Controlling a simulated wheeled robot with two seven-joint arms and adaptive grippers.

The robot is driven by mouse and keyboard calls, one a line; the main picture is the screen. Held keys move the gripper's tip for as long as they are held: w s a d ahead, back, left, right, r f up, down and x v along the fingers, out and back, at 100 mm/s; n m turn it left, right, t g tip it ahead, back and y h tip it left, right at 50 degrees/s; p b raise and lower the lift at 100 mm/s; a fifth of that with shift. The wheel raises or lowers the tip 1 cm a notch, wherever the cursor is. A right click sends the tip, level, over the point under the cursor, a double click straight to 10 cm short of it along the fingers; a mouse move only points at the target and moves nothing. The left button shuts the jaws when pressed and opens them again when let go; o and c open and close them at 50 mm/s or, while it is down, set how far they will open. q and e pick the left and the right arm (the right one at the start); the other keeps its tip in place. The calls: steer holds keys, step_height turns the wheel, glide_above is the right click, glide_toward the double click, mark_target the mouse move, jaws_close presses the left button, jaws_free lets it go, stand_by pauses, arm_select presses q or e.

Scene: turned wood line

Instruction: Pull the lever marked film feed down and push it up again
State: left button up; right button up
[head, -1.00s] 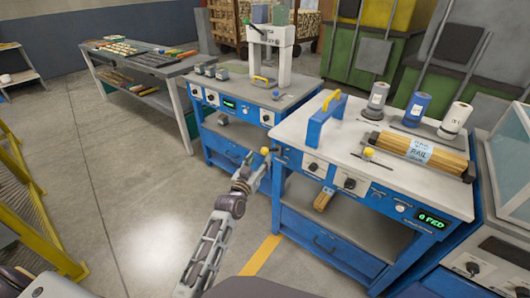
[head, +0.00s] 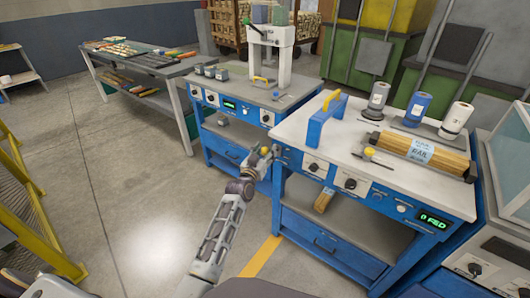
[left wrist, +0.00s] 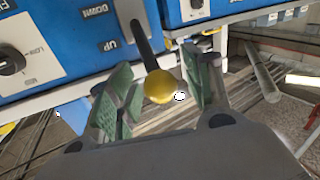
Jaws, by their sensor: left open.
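The lever has a dark rod and a yellow ball knob (left wrist: 159,87). The words film feed are not readable. My left gripper (left wrist: 160,100) is open, with its green-padded fingers on either side of the knob. Clear gaps show between knob and pads. In the head view my left gripper (head: 262,158) is at the left front corner of the right blue bench (head: 390,212), where the knob shows small. My right gripper is not in view.
A second blue bench (head: 228,132) with a white press (head: 268,50) stands just left of the gripper. The right bench carries a blue arch with a yellow handle (head: 327,118), several spools and a wrapped wood bundle (head: 421,150).

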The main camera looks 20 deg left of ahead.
arm_select(q)
steer(key=shift+c, duration=0.3)
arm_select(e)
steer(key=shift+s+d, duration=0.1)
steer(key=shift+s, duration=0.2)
arm_select(q)
jaws_close()
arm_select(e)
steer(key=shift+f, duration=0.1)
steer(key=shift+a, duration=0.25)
